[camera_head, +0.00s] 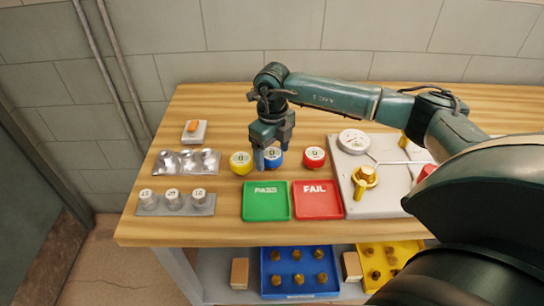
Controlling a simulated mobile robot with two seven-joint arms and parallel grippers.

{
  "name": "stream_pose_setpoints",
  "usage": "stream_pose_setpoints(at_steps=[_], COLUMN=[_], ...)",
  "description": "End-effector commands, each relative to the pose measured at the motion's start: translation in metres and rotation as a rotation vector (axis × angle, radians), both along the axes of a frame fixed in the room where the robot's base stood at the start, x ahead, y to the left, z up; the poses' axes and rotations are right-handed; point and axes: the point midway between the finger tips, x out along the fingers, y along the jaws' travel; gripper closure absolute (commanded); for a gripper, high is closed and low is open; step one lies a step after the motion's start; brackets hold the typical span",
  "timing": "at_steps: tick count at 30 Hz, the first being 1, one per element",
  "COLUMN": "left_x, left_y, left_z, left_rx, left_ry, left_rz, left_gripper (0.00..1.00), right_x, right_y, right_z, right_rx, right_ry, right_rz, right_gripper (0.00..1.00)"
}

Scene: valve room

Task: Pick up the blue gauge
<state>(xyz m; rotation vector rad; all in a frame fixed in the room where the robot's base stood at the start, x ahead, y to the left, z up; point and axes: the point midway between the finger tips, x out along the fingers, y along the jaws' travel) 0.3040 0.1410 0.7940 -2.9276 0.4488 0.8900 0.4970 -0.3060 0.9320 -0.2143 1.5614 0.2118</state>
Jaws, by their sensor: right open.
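The blue gauge (274,157) stands on the wooden table, between a yellow gauge (241,162) on its left and a red gauge (314,157) on its right. My right gripper (269,162) points down at the blue gauge and is open. Its fingers partly cover the blue gauge's left side and top. I cannot tell whether the fingers touch the gauge. My left gripper is not in view.
A green PASS tray (265,205) and a red FAIL tray (317,204) lie in front of the gauges. A valve panel (347,186) stands to the right, under my arm. Several silver weights stand on a left rack (207,210). The back left table is mostly clear.

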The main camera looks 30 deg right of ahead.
Motion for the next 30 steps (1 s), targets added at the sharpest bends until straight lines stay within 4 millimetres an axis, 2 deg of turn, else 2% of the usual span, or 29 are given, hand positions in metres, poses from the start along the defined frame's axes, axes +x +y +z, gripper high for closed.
stream_pose_setpoints(at_steps=[4, 12, 30], left_x=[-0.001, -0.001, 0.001], left_y=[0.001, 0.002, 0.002], left_z=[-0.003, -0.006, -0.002], left_rx=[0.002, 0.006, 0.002], left_ry=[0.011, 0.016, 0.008], left_rz=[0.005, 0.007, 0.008], left_gripper=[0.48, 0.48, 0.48], right_x=[0.0, 0.0, 0.0], right_y=[0.002, 0.001, 0.001], right_z=[-0.015, -0.018, -0.017], right_rx=[0.002, 0.001, 0.002], right_ry=[0.001, -0.001, -0.001], right_rz=[0.002, 0.002, 0.002], right_gripper=[0.25, 0.26, 0.75])
